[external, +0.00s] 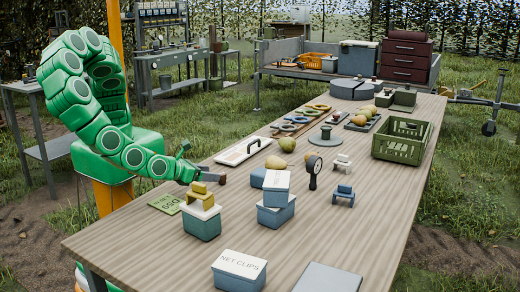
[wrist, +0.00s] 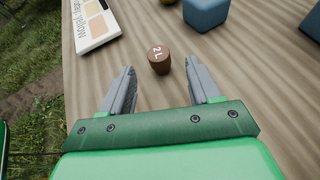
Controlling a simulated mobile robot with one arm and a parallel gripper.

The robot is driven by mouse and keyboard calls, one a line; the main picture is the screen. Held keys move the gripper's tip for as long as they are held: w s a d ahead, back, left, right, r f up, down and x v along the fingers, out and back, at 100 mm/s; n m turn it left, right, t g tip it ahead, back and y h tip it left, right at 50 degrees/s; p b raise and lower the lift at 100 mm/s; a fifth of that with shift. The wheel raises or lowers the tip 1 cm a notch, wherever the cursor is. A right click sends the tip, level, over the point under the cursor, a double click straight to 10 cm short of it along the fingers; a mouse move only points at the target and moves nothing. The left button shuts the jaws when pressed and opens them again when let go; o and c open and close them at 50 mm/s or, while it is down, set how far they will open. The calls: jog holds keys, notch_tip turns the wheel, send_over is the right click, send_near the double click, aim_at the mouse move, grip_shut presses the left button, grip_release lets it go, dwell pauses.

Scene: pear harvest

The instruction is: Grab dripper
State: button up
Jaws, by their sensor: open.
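The dripper, a small brown cylinder marked "2 L" (wrist: 158,62), stands upright on the wooden table in the wrist view. It is centred ahead, around the line between the tips of my gripper (wrist: 160,75). The two grey fingers are apart, one on each side, with a visible gap to the dripper. In the external view my gripper (external: 204,172) is low over the table's left side. A small brown shape at its tip (external: 223,180) appears to be the dripper, though it is too small to read there.
A white card with colour swatches (wrist: 95,22) lies left of the dripper; a blue block (wrist: 205,12) is beyond it. A white-lidded box with a yellow piece on top (external: 202,222) is near my gripper. Stacked blue boxes (external: 276,215) and a green crate (external: 376,146) stand farther right.

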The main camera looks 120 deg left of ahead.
aim_at(222, 179)
jog(key=shift+f+x, duration=0.2)
jog(key=shift+x, duration=3.05)
jog(key=shift+s+d, duration=0.1)
jog(key=shift+c, duration=0.4)
jog(key=c, duration=0.9)
